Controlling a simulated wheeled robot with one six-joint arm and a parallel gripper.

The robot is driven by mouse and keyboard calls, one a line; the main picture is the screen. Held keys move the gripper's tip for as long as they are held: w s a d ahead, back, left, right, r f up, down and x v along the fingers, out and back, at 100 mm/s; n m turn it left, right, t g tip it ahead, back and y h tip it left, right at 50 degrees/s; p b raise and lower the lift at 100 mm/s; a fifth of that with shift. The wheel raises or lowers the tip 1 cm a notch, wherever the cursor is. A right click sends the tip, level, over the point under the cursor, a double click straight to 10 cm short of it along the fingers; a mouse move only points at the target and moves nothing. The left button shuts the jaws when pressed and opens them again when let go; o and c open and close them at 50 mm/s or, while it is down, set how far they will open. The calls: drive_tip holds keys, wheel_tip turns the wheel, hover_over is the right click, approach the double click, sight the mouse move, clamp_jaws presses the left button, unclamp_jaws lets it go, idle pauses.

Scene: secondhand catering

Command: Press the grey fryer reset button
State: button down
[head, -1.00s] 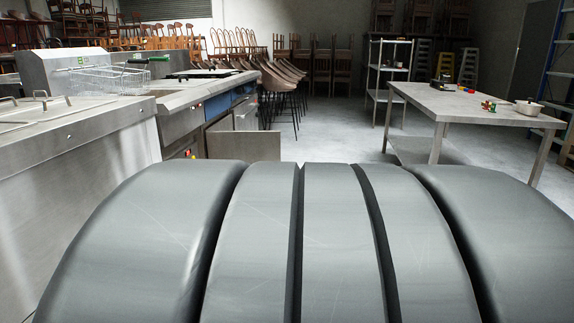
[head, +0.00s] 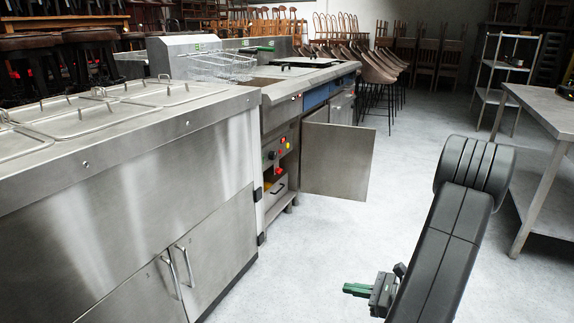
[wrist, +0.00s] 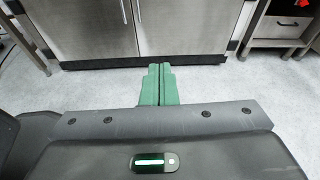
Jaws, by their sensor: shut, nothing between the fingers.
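The fryer (head: 281,111) stands left of centre in the head view, with a wire basket on top. Its front door (head: 338,160) hangs open. Inside is a control panel (head: 272,166) with red, yellow and dark controls. A grey button cannot be made out at this size. My gripper (head: 346,289) is low over the floor at the lower right, apart from the fryer and nearer to me. Its green fingers (wrist: 158,72) are together and empty in the wrist view, pointing towards closed cabinet doors.
A steel counter with lidded wells (head: 120,140) and closed doors fills the left side. A steel table (head: 545,105) stands at the right, with a shelf rack (head: 500,75) behind it. Grey floor (head: 330,235) lies clear between counter and table. Chairs line the back.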

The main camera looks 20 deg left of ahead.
drive_tip(key=w+d+f+m+t+y, duration=0.1)
drive_tip(key=w+f+t, duration=0.1)
drive_tip(key=w, duration=0.1)
drive_tip(key=w+d+f+m+t+y+p, duration=0.1)
drive_tip(key=w+d+f+m+t, duration=0.1)
drive_tip(key=w, duration=0.2)
drive_tip(key=shift+w+d+f+t, duration=0.2)
drive_tip(key=shift+d+f+t, duration=0.05)
drive_tip(key=shift+t, duration=0.05)
